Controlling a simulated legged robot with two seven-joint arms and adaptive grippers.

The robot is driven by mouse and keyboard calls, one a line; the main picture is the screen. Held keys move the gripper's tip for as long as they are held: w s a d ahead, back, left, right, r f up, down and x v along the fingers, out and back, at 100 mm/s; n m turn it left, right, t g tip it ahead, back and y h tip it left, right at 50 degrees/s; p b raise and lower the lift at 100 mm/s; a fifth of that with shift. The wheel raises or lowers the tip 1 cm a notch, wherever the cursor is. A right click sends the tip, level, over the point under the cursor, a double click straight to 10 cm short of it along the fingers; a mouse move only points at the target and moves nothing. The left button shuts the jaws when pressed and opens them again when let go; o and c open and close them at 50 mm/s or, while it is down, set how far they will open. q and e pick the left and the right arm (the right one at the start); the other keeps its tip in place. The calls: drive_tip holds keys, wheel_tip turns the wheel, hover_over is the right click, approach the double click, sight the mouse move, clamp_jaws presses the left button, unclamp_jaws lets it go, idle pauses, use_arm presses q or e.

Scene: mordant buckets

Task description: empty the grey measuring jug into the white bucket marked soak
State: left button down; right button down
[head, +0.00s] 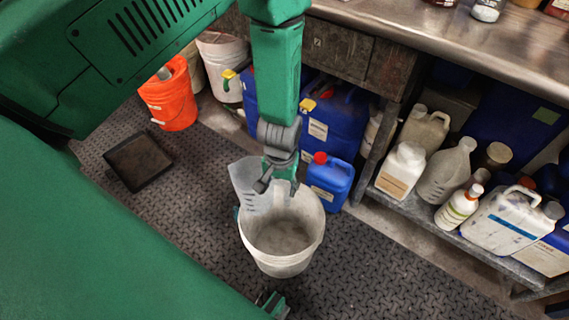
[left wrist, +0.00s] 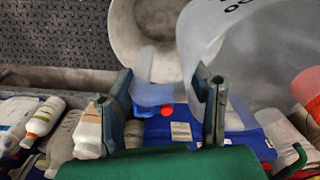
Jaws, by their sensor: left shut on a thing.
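The grey measuring jug (head: 248,182) is translucent with blue marks and shows at the left rim of the white bucket (head: 283,262). My left gripper (head: 276,184) is shut on the jug, above the bucket's back rim. The jug looks tilted; whether it touches the rim I cannot tell. In the left wrist view the jug (left wrist: 262,62) fills the upper right, partly between the fingers (left wrist: 166,100), and the bucket (left wrist: 122,35) lies behind it. The bucket's inside looks greyish; no label is readable. A small tip of my right gripper (head: 273,304) shows at the bottom edge.
A small blue can with a red cap (head: 330,180) stands right beside the bucket. Blue drums (head: 335,125), an orange bucket (head: 170,98) and another white bucket (head: 222,62) stand behind. A low shelf (head: 420,205) holds several bottles. The patterned floor (head: 385,275) is clear at front right.

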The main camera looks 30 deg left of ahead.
use_arm(q)
drive_tip(key=w+f+n+b, duration=0.3)
drive_tip(key=w+f+b, duration=0.1)
drive_tip(key=w, duration=0.5)
drive_tip(key=w+f+n+b, duration=0.4)
drive_tip(key=w, duration=0.4)
drive_tip(key=w+d+n+b, duration=0.4)
drive_tip(key=w+d+b, duration=0.2)
drive_tip(key=w, duration=0.3)
drive_tip(key=shift+f+b, duration=0.3)
drive_tip(key=shift+f, duration=0.05)
drive_tip(key=shift+r, duration=0.15)
